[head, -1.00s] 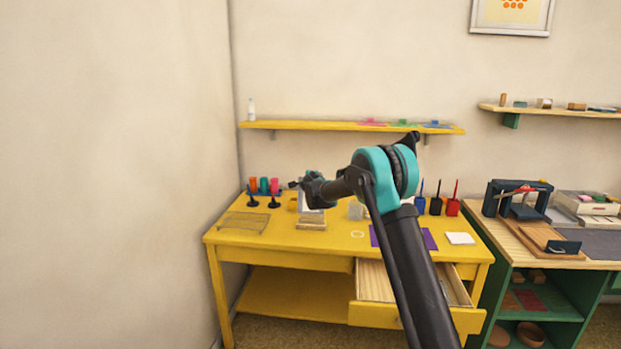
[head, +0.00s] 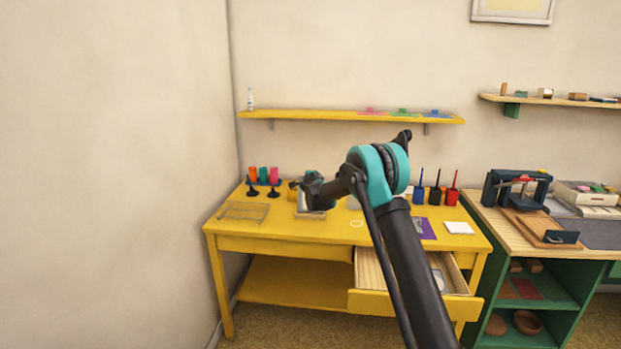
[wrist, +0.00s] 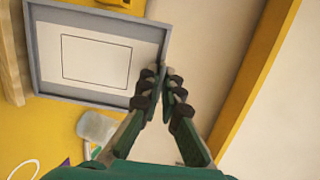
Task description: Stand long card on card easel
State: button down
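The card easel's wooden ledge (head: 313,215) is partly visible on the yellow table, below my gripper (head: 297,184). In the wrist view, a grey-framed panel (wrist: 148,23) with a white face and a thin black rectangle lies beside a wooden strip (wrist: 13,60). I cannot tell whether this panel is the card or part of the easel. My gripper also shows in the wrist view (wrist: 167,72), fingertips close together at the panel's right edge. I cannot make out whether a thin card is between them.
A wire rack (head: 243,212) and stamps with dark handles (head: 252,190) are left of the easel. A yellow wall shelf (head: 330,116) hangs above. The drawer (head: 410,300) is open. A white card (head: 459,228) lies at right.

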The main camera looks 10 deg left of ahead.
jog(key=shift+f, duration=0.35)
dwell(0.7)
jog(key=c, duration=1.6)
grip_release()
jog(key=shift+c, duration=0.2)
jog(key=v, duration=1.2)
